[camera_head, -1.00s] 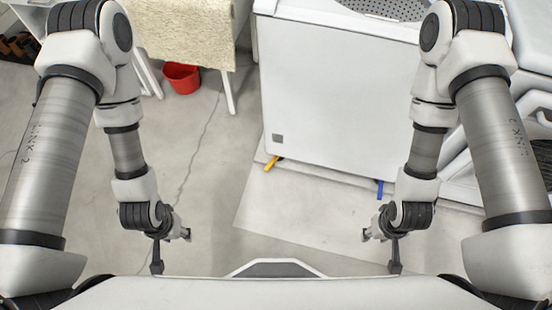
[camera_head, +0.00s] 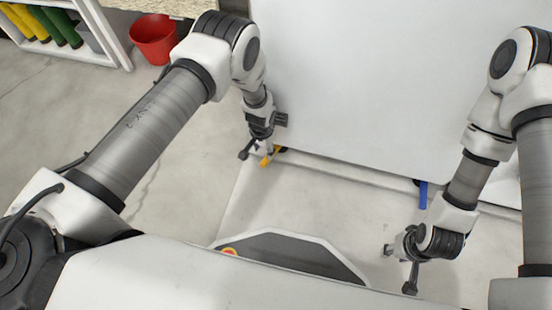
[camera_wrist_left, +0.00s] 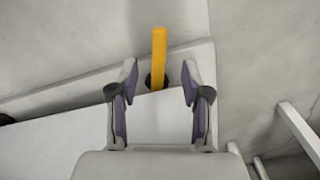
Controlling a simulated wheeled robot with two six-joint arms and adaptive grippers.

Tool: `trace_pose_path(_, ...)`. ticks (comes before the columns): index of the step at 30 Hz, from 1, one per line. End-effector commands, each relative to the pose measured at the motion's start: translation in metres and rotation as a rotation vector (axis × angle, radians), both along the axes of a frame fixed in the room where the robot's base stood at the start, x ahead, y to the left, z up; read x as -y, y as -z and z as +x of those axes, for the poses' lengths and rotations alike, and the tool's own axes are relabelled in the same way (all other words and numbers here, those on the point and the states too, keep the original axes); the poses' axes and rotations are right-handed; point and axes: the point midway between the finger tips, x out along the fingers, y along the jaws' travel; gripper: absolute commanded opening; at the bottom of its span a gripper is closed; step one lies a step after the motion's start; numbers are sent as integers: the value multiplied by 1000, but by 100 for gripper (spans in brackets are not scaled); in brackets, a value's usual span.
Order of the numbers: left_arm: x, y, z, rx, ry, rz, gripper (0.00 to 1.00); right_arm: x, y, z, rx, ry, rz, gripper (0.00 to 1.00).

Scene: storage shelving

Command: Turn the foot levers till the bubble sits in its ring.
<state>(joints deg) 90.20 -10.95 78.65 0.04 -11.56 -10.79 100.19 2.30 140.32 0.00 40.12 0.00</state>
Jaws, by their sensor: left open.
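A yellow foot lever (camera_head: 271,157) sticks out from under the left part of the white cabinet (camera_head: 350,90). A blue foot lever (camera_head: 423,195) hangs under its right part. My left gripper (camera_head: 262,143) is at the yellow lever. In the left wrist view my left gripper (camera_wrist_left: 159,82) is open, and the yellow lever (camera_wrist_left: 158,55) stands upright in line with the gap, mostly beyond the fingertips. I cannot tell whether they touch. My right gripper (camera_head: 398,268) is empty, its fingers spread apart, in front of and below the blue lever. The bubble and its ring are not in view.
A red bucket (camera_head: 153,40) stands on the floor at the back left, beside a white shelf (camera_head: 115,35) with yellow and green items. A pale slab (camera_head: 310,200) lies before the cabinet. The floor (camera_head: 80,120) at left is open.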

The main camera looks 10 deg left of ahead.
Motion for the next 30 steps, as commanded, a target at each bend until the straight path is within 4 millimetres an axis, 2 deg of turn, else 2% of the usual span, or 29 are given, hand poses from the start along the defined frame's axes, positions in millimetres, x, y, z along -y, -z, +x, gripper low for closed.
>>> trace_pose_path(5,3,16,3,-3,7,-1,48,0,11,0,1,0,0,40)
trace_pose_path(12,3,64,3,-1,6,-1,48,0,38,0,0,0,0,40)
trace_pose_path(15,3,76,3,1,6,-1,48,0,44,0,0,0,0,40)
trace_pose_path(24,3,80,3,1,6,0,48,0,44,0,0,0,0,40)
trace_pose_path(25,3,80,3,1,6,0,44,0,44,0,0,0,0,40)
trace_pose_path(27,2,80,3,1,6,0,20,0,44,0,0,0,0,40)
trace_pose_path(29,2,80,3,1,6,0,0,0,44,0,0,0,0,40)
trace_pose_path(30,2,80,3,1,6,0,0,0,44,0,0,0,0,40)
